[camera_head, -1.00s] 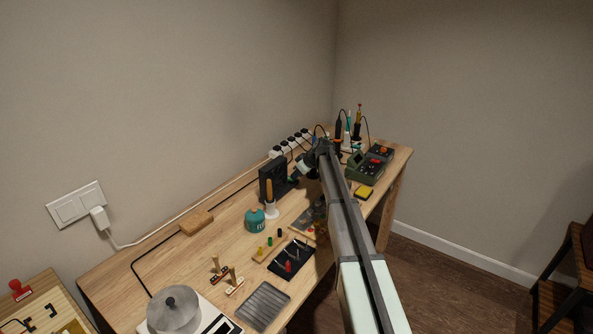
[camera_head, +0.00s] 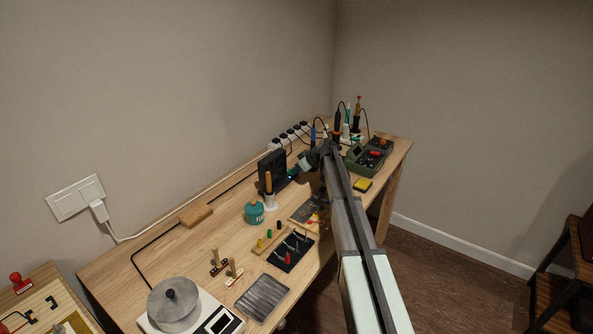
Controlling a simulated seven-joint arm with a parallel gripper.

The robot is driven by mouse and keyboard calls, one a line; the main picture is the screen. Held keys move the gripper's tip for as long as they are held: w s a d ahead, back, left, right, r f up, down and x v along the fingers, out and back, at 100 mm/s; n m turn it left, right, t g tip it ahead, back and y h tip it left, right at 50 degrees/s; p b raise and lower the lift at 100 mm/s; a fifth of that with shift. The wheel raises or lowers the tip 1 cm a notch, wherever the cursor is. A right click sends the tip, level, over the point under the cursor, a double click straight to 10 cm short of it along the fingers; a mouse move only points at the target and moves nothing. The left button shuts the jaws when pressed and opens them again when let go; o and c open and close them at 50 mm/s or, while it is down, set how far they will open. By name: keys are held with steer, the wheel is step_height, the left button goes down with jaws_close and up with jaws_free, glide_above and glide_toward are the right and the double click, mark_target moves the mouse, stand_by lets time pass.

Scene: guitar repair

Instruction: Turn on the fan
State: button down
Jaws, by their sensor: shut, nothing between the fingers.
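The fan, a black square box-shaped unit (camera_head: 272,163), stands upright on the wooden workbench near the back wall. My gripper (camera_head: 292,173) is at the fan's right side, low down, with its fingers shut and empty. It looks very close to the fan; I cannot tell whether it touches. A small bluish spot shows by the fingertips at the fan's lower right edge. The fan's switch cannot be made out, and my arm hides part of the bench beside it.
A wooden-handled tool in a white holder (camera_head: 269,196) stands just in front of the fan. A teal tin (camera_head: 254,213) is nearer. A green soldering station (camera_head: 366,158) and a yellow sponge (camera_head: 362,185) are to the right of my arm.

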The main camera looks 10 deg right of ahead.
steer(key=shift+r, duration=0.15)
steer(key=shift+r, duration=0.65)
steer(key=shift+r, duration=0.1)
steer(key=shift+r, duration=0.3)
steer(key=v, duration=1.2)
steer(key=shift+r, duration=0.25)
steer(key=shift+s, duration=0.1)
